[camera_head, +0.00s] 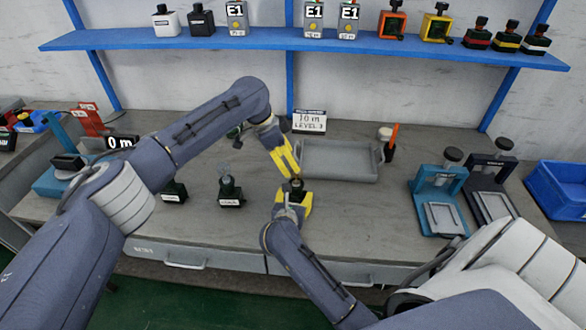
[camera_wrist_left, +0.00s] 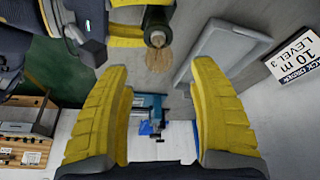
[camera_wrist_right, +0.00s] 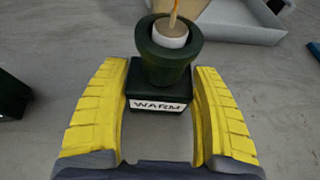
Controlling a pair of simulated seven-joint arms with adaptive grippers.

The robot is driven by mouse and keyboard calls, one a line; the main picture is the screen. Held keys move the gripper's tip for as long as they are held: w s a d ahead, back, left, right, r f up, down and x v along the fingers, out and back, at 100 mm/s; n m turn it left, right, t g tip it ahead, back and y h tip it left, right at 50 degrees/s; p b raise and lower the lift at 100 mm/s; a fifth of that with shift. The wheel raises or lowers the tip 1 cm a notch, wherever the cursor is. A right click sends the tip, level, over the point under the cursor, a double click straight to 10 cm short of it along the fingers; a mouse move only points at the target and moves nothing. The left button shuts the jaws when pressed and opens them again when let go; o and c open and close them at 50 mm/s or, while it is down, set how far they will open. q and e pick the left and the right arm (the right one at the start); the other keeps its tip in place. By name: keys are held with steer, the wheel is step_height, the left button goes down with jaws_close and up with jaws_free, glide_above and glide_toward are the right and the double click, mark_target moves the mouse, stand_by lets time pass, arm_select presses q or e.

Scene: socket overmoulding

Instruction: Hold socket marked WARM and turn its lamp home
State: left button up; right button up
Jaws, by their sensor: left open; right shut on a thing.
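The dark green socket marked WARM (camera_wrist_right: 160,85) stands upright on the bench in the right wrist view. A white ring and a tan top with a thin orange rod, apparently its lamp (camera_wrist_right: 172,27), show in its mouth. My right gripper (camera_head: 293,198) is shut on the socket's base, one yellow finger on each side. My left gripper (camera_head: 287,160) is open, angled down just above and behind the socket. In the left wrist view, the tan lamp (camera_wrist_left: 158,57) lies just beyond the open fingertips, near the top, with nothing between the fingers.
Two more dark sockets, one left (camera_head: 173,191) and one nearer (camera_head: 230,190), stand on the bench. A grey tray (camera_head: 340,176) and a "10 m LEVEL 3" sign (camera_head: 309,122) are behind. Two presses (camera_head: 437,190) stand right, a blue bin (camera_head: 557,187) beyond. A blue shelf (camera_head: 270,40) spans the back.

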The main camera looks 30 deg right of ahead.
arm_select(q)
steer(key=shift+v, duration=2.6)
steer(key=n+t, duration=0.4)
steer(key=n, duration=0.6)
glide_toward(296, 175)
steer(key=x, duration=0.7)
steer(key=w+x, duration=0.1)
steer(key=x, duration=0.3)
steer(key=shift+w+d, duration=0.1)
steer(key=shift+d, duration=0.25)
steer(key=shift+y, duration=0.3)
jaws_close()
